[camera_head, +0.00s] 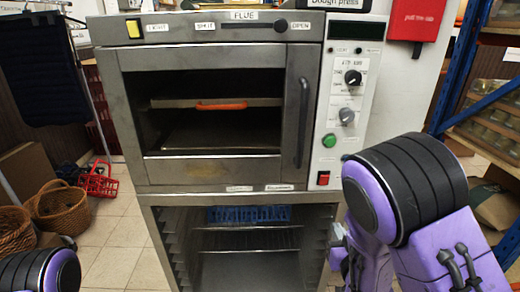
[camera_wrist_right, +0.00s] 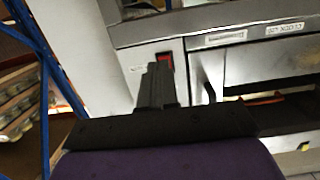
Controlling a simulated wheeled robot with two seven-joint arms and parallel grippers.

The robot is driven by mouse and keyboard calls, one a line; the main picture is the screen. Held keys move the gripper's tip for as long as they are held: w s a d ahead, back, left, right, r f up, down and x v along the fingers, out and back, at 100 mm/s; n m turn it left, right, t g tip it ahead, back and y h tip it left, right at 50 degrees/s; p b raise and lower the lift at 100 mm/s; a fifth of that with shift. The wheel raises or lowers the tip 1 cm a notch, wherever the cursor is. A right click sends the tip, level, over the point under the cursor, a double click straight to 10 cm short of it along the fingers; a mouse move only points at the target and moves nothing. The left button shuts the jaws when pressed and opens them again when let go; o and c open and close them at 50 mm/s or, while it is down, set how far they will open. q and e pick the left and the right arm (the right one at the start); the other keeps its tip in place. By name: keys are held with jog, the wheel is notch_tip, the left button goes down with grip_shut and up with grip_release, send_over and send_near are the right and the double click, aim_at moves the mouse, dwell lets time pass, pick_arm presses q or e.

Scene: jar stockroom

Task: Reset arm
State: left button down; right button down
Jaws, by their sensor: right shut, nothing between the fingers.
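My right arm comes in from the right in the head view, purple and black, bent in front of the oven's right side. My right gripper (camera_head: 341,246) is partly hidden by the arm, beside the lower right edge of the oven stand. In the right wrist view its fingers (camera_wrist_right: 157,84) are together with nothing between them, in front of the red switch (camera_wrist_right: 165,58). Only a rounded purple and black part of my left arm shows at the lower left of the head view; the left gripper is out of frame.
A steel oven (camera_head: 216,100) stands ahead, with an orange-handled tray (camera_head: 222,106) inside. Its open rack stand (camera_head: 250,240) is below. A blue shelf frame (camera_head: 460,60) stands close on the right. Wicker baskets (camera_head: 62,208) and a red basket (camera_head: 98,182) sit on the left floor.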

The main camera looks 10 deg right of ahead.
jog(key=s+f+m+g, duration=0.2)
jog(key=s+f+g, duration=0.2)
jog(key=s+f, duration=0.45)
jog(key=s+f+m+g, duration=0.2)
jog(key=s+f+g, duration=0.3)
jog(key=f, duration=0.6)
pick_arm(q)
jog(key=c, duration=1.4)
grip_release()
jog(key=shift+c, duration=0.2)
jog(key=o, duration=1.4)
pick_arm(e)
jog(key=s+f+g, duration=0.2)
jog(key=s+f, duration=0.2)
jog(key=s, duration=0.3)
jog(key=s+f+g, duration=0.2)
jog(key=s+f, duration=0.1)
jog(key=s, duration=0.5)
jog(key=shift+s+a+f+m+h, duration=0.2)
jog(key=shift+a+f+m+h, duration=0.1)
jog(key=shift+f+m, duration=0.1)
